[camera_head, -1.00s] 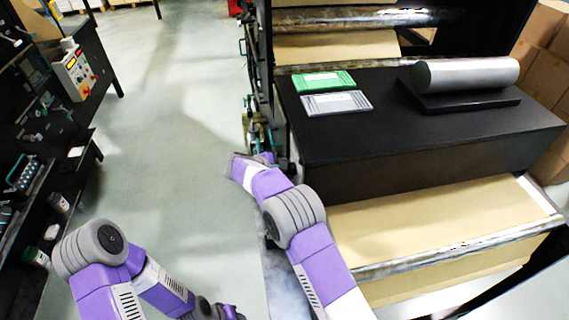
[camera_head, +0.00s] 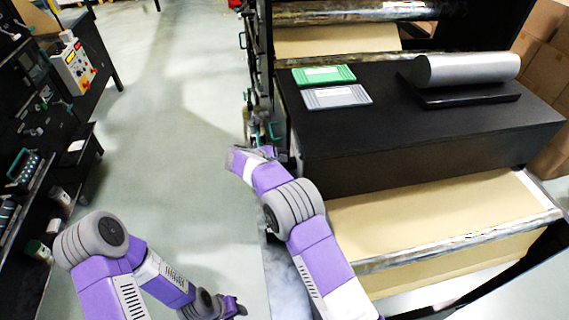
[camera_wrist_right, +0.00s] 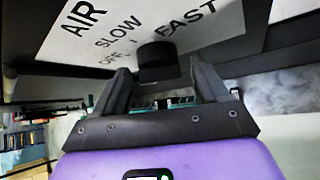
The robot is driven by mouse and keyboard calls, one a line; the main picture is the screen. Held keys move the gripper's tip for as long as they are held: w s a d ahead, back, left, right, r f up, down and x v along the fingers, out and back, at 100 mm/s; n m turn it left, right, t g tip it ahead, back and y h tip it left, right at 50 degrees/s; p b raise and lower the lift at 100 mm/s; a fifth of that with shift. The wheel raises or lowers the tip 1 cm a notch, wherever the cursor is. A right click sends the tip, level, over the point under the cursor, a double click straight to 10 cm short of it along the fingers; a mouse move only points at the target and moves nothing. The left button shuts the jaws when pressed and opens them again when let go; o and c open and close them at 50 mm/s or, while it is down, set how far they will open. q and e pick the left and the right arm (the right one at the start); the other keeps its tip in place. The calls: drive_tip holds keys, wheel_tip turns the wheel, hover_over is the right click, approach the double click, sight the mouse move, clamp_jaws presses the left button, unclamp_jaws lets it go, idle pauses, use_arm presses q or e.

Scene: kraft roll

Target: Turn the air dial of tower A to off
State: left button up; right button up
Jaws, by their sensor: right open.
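In the right wrist view the black air dial (camera_wrist_right: 157,60) stands out from a white label plate (camera_wrist_right: 110,32) printed AIR, OFF, SLOW and FAST. My right gripper (camera_wrist_right: 160,72) is open, with one finger on each side of the dial. I cannot tell whether the fingers touch it, and the dial's pointer mark is not clear. In the head view my right gripper (camera_head: 265,151) is beside the dark machine frame, and the dial cannot be made out there. My left gripper (camera_head: 236,307) is low at the bottom of the head view, away from the machine, its jaws unclear.
The black machine top (camera_head: 430,130) holds a green case (camera_head: 323,75), a grey case (camera_head: 336,97) and a silver roll (camera_head: 470,68). Kraft paper (camera_head: 430,215) runs below it. A bench with a control box (camera_head: 72,66) stands left. The floor (camera_head: 170,110) between is clear.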

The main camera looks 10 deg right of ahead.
drive_tip(key=shift+a, duration=0.1)
drive_tip(key=b+v, duration=0.1)
drive_tip(key=v, duration=0.6)
drive_tip(key=shift+r, duration=0.2)
drive_tip(key=shift+s+a+f, duration=0.1)
drive_tip(key=shift+s, duration=0.05)
